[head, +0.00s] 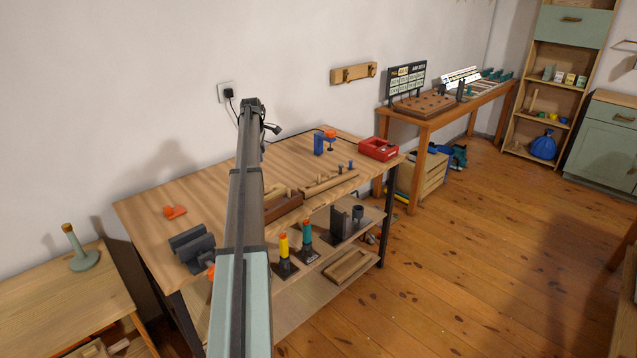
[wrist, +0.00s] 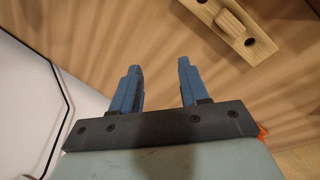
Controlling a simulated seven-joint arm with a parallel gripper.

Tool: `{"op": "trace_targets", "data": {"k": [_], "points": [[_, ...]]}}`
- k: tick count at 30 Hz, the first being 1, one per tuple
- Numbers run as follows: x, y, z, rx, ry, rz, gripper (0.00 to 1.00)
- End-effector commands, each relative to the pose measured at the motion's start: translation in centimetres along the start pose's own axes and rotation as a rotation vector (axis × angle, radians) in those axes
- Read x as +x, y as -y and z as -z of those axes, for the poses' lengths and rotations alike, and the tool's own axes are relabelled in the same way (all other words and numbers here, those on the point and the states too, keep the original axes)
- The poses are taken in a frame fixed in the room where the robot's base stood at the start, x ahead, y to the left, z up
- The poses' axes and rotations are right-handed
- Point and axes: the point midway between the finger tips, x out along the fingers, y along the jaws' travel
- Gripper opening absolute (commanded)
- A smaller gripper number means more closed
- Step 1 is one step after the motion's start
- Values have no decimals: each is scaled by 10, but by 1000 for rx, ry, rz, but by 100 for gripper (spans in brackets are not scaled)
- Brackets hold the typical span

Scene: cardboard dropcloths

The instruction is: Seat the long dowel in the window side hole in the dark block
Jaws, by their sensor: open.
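My gripper (wrist: 157,78) shows in the wrist view with its two blue fingers apart and nothing between them. It is above the wood-grained bench top, pointing toward a pale wooden block with dark round holes or knobs (wrist: 240,30). In the head view my arm hides most of the gripper. A dark brown block (head: 283,207) lies at the bench's front edge, partly behind my arm; its holes cannot be made out. Beside it is a long pale wooden holder (head: 330,183) with small pegs. I cannot tell which piece is the long dowel.
The workbench (head: 150,212) carries a blue clamp (head: 319,144), a red box (head: 379,149), an orange item (head: 174,212) and a dark grey vise-like block (head: 192,249). Bottles (head: 284,248) stand on the shelf below. The bench's left-middle top is mostly clear; the wall is close behind.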

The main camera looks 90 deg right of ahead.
Motion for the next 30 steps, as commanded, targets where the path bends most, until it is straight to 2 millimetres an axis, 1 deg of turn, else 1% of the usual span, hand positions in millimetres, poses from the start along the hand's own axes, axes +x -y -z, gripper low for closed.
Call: {"op": "trace_targets", "data": {"k": [1,2,3,5,6,9,12,15,16,20,23,26,30], "points": [[-5,-6,-35,14,5,31,44],[-7,-7,-52,18,7,49,44],[-11,-8,-75,24,9,74,44],[-18,-9,-109,31,10,111,44],[-23,-9,-130,35,9,133,44],[-32,-6,-174,45,4,182,44],[-40,-3,-206,51,-2,220,44],[-46,0,-226,55,-6,242,44],[-46,0,-230,55,-7,246,44],[-45,2,-236,55,-10,255,44],[-38,5,-235,54,-10,256,44],[-26,8,-235,55,-10,256,44],[-2,14,-234,55,-9,256,44]]}}
